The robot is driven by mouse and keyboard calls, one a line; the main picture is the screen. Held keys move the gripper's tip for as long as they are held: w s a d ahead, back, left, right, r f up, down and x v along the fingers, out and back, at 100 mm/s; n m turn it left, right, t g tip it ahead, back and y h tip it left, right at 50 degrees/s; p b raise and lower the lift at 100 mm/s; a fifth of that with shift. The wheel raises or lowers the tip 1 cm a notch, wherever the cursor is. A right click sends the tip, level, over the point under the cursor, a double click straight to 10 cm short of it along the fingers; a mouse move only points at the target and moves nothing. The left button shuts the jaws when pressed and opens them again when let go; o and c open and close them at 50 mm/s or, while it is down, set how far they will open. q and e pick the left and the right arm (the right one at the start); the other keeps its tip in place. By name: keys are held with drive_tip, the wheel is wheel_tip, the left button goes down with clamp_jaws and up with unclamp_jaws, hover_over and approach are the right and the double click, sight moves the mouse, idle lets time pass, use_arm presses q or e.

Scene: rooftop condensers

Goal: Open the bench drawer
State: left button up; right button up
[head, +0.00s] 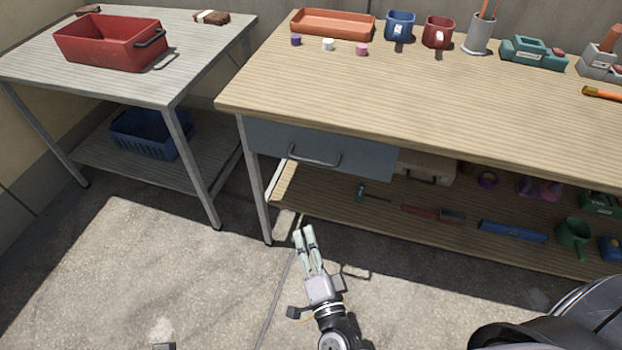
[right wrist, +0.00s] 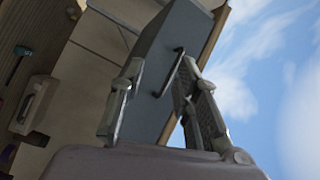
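The bench drawer (head: 355,155) has a blue-grey front under the left end of the wooden bench top and looks shut. Its dark bar handle (head: 315,161) runs across the front. My right gripper (head: 304,231) is in front of and below the handle in the head view, apart from it, pointing at the bench. In the right wrist view, the fingers (right wrist: 161,66) are spread with nothing between them. The drawer front (right wrist: 158,55) and the handle (right wrist: 170,73) show beyond them, with the handle lined up between the fingers. My left gripper does not show.
The bench top (head: 440,100) holds an orange tray (head: 333,24), mugs and tools. Its lower shelf (head: 325,197) carries a box and several tools. A bench leg (head: 256,185) stands left of the drawer. A side table (head: 195,80) stands further left. The floor in front is clear.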

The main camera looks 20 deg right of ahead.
wheel_tip(320, 180, up, 4)
drive_tip(key=d+m+t+h+b, duration=0.1)
drive_tip(key=d+m+h+b, duration=0.15)
drive_tip(key=m, duration=0.25)
approach(311, 160)
drive_tip(key=shift+h, duration=0.35)
drive_tip(key=x, duration=1)
drive_tip(key=shift+a+f, duration=0.1)
drive_tip(key=shift+f, duration=0.3)
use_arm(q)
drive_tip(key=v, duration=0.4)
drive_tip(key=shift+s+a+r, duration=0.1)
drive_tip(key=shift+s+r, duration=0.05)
use_arm(e)
drive_tip(key=shift+c, duration=0.6)
clamp_jaws()
